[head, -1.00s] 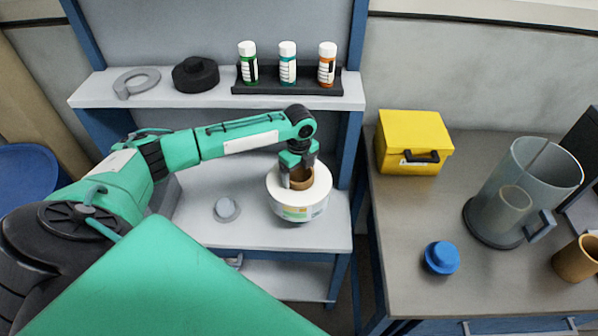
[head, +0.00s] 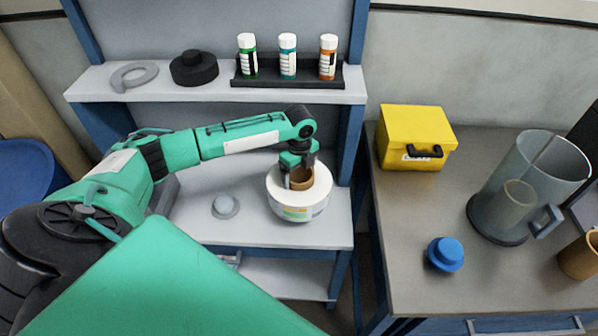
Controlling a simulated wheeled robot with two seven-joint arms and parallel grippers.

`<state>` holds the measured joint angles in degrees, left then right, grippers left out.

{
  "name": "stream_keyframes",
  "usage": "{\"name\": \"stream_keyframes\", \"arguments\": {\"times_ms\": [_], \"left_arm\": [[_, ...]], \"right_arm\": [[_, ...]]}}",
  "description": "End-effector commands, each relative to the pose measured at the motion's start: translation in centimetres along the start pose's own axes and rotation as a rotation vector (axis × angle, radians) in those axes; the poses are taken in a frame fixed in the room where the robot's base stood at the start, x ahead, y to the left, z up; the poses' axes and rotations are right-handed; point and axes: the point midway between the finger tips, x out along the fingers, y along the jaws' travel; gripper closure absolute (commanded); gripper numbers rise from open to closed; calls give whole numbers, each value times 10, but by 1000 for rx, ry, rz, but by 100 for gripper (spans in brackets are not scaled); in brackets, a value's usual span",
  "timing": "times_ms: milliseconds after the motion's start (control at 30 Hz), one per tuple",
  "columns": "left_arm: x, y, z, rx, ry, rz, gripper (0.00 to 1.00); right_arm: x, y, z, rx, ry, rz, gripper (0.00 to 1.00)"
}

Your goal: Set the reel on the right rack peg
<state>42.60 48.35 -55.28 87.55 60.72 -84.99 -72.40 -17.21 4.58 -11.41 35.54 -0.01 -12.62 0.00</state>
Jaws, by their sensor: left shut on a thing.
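The reel (head: 300,203) is a white roll with a brown core and a printed band on its side. It is at the right end of the rack's middle shelf (head: 240,234). My left gripper (head: 300,178) points down into the reel's top and is shut on it at the core. The reel hides whatever is under it, so I cannot tell whether it rests on a peg. A round grey peg base (head: 225,206) shows bare to the left on the same shelf. My right gripper is not in view.
The upper shelf (head: 200,95) holds a grey ring, a black disc and several capped bottles in a black tray (head: 287,77). On the bench at right are a yellow box (head: 412,125), a blue knob-like piece (head: 445,254), a clear jug (head: 505,205) and a brown cup (head: 580,257).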

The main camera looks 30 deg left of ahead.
Motion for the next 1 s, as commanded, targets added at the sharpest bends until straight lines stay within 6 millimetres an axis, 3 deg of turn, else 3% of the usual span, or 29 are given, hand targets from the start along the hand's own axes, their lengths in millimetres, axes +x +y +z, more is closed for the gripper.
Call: {"name": "stream_keyframes", "arguments": {"times_ms": [1000], "left_arm": [[32, -1, 0, -1, 0, -3, 89]], "right_arm": [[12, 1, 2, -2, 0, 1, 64]]}}
